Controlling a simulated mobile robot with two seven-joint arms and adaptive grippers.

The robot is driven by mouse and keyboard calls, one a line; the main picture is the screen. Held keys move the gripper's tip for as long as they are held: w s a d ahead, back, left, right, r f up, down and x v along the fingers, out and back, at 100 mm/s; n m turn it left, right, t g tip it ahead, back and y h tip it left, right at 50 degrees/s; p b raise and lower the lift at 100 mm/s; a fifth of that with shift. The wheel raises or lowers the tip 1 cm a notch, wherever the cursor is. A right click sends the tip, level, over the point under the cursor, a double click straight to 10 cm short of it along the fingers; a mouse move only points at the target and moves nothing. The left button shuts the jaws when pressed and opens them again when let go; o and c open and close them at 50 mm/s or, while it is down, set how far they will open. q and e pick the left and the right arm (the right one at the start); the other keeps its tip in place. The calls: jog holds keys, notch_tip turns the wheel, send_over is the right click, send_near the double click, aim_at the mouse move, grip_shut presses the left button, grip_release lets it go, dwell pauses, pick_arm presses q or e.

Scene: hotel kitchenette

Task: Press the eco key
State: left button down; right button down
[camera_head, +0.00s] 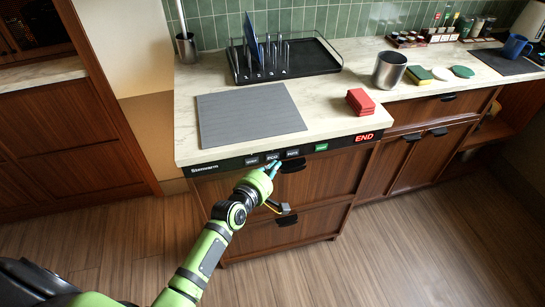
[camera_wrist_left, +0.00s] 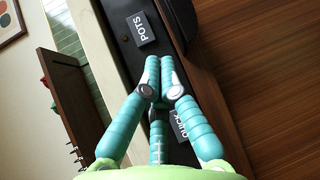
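A black control strip (camera_head: 225,166) runs along the counter's front edge, with several keys and a red display reading END (camera_head: 364,137). The eco key (camera_head: 272,157) is the grey one in the middle of three, between the quick key (camera_head: 252,161) and the pots key (camera_head: 292,153). My left gripper (camera_head: 274,168) is at the strip, just below the eco key. In the left wrist view its fingers (camera_wrist_left: 160,70) are together and empty, between the pots key (camera_wrist_left: 143,28) and the quick key (camera_wrist_left: 179,125), hiding the eco key there. Whether they touch it, I cannot tell. My right gripper is out of view.
A green key (camera_head: 321,147) sits right of the pots key. The floor in front is clear.

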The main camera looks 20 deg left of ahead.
pick_arm(q)
jog(key=shift+w+a, duration=0.1)
jog(key=shift+w, duration=0.05)
dwell(0.4)
jog(key=shift+w+a, duration=0.15)
jog(key=shift+w, duration=0.1)
jog(key=shift+w+a, duration=0.2)
jog(key=shift+w, duration=0.05)
dwell(0.9)
jog(key=shift+s+d+p, duration=0.35)
jog(key=shift+s+d, duration=0.1)
jog(key=shift+s, duration=0.2)
jog(key=s+d+p, duration=0.1)
jog(key=s, duration=0.1)
jog(key=s+d+p, duration=0.1)
jog(key=s, duration=0.1)
jog(key=shift+d+p, duration=0.3)
jog(key=shift+d, duration=0.1)
